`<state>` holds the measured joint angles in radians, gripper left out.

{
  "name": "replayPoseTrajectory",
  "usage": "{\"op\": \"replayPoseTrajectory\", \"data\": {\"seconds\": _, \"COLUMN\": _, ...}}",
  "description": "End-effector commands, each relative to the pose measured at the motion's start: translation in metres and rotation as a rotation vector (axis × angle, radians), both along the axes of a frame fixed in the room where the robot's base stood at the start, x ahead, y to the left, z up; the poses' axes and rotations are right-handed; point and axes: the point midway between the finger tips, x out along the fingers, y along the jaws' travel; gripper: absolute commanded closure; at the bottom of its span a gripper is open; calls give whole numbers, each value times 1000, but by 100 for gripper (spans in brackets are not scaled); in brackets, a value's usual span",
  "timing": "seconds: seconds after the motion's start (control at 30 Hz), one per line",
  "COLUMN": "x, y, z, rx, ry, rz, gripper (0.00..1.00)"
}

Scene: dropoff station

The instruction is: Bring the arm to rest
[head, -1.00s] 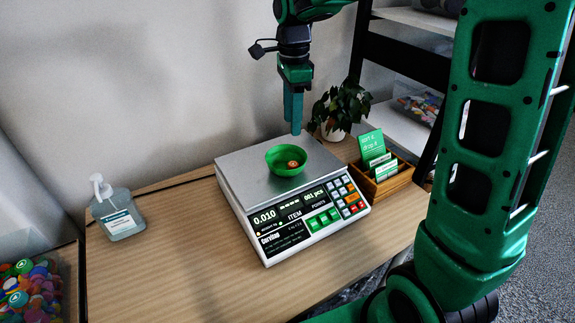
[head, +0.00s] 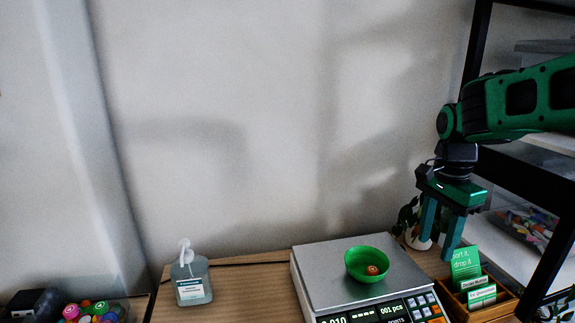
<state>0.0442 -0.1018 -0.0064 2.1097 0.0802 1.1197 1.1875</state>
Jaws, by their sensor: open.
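My gripper (head: 440,230) hangs at the right in the head view, fingers pointing down and apart, with nothing between them. It is in front of the plant and above the right end of the table, right of the scale (head: 319,280). A green bowl (head: 360,262) sits on the scale's metal plate with a small orange-brown item (head: 373,270) in it. The gripper is clear of the bowl. The scale's lower front is cut off by the picture's edge.
A wooden card box (head: 500,306) with green cards stands just below and right of my gripper. A plant (head: 408,217) is partly hidden behind it. A black-framed shelf (head: 520,187) rises at the right. A sanitizer bottle (head: 192,282) stands left of the scale.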

Motion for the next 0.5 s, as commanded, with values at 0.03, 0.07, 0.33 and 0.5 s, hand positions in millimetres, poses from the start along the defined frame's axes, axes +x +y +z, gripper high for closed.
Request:
{"op": "replayPoseTrajectory", "data": {"seconds": 0.03, "x": -21, "y": -14, "z": -1, "rx": -2, "ry": 1, "rz": 54, "gripper": 56}}
{"op": "replayPoseTrajectory", "data": {"seconds": 0.07, "x": -33, "y": -22, "z": -3, "rx": -2, "ry": 4, "rz": 93, "gripper": 56}}
{"op": "replayPoseTrajectory", "data": {"seconds": 0.33, "x": -140, "y": -68, "z": -28, "rx": 14, "ry": 18, "rz": 444, "gripper": 56}}
{"op": "replayPoseTrajectory", "data": {"seconds": 0.5, "x": -193, "y": -77, "z": -47, "rx": 33, "ry": 17, "rz": 629, "gripper": 56}}
